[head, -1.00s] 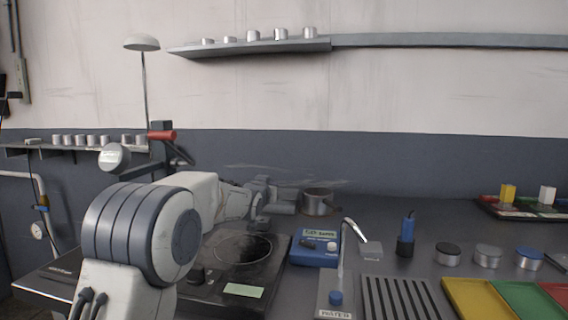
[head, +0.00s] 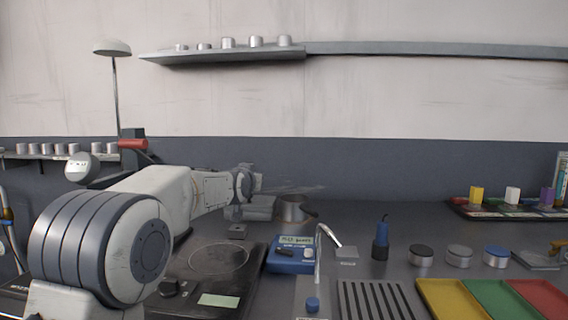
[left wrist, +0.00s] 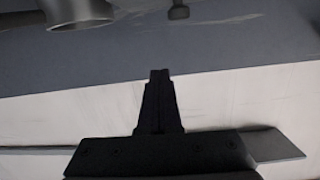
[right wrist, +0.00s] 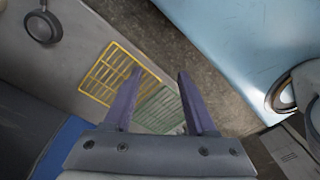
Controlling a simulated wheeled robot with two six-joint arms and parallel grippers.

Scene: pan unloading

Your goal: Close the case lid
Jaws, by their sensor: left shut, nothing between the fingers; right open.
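I cannot pick out the case with certainty. In the left wrist view my left gripper (left wrist: 159,75) is shut and empty, pointing toward the wall. My right gripper (right wrist: 160,73) is open and empty, outside the head view, above the floor.
A hotplate (head: 210,262), a blue device (head: 292,254), a tap (head: 318,250) and a drain rack (head: 372,300) stand in front. Several round tins and coloured trays (head: 450,300) are at right. A shelf (head: 220,52) hangs above. A yellow grid (right wrist: 112,72) shows in the right wrist view.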

